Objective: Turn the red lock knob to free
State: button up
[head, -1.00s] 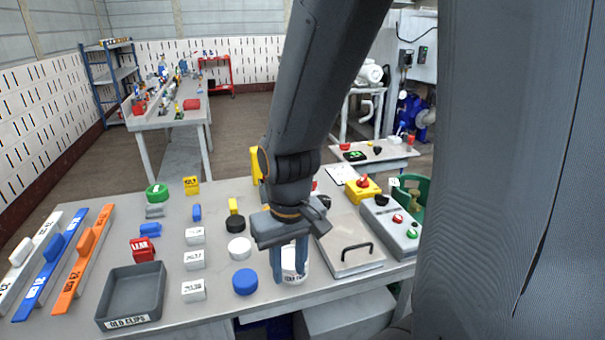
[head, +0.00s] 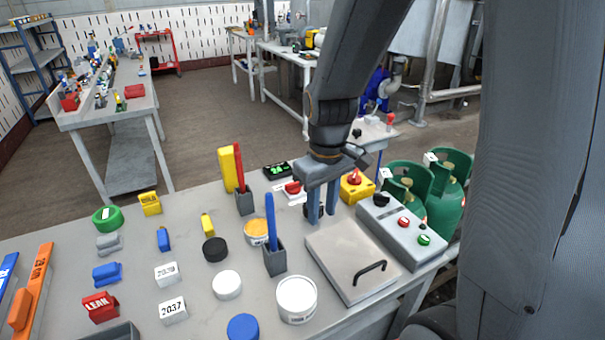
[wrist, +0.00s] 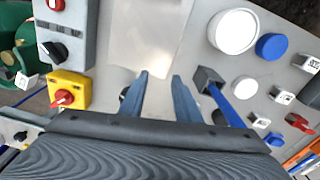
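The red lock knob (head: 355,177) sits on a small yellow box (head: 357,192) at the back right of the bench. In the wrist view, the red knob (wrist: 64,98) on its yellow box (wrist: 75,83) lies left of my fingers. My gripper (head: 321,218) points down, left of the yellow box and apart from it, by the back edge of a metal plate. The wrist view shows the two blue-grey fingers of my gripper (wrist: 160,77) spread with nothing between them. A dark round thing (head: 314,212) is partly hidden behind the fingers.
A grey control box (head: 400,235) with a black knob, red button and green button stands right of the handled metal plate (head: 345,258). Green cylinders (head: 450,195) stand beyond it. A white tub (head: 296,297) and a holder with a blue stick (head: 271,230) stand to the left.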

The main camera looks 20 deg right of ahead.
jog(key=w+n+p, duration=0.2)
jog(key=w+n, duration=0.6)
jog(key=w, duration=0.5)
jog(key=n+p, duration=0.3)
jog(key=n, duration=0.5)
send_over(293, 183)
notch_tip(293, 183, down, 2)
jog(key=shift+d+f+g, duration=0.1)
jog(key=shift+d+g, duration=0.05)
jog(key=shift+g, duration=0.15)
jog(key=shift+w+f, duration=0.1)
jog(key=shift+f, duration=0.1)
jog(key=shift+f+p, duration=1.25)
jog(key=shift+f, duration=2.35)
jog(key=shift+c, duration=0.5)
grip_shut()
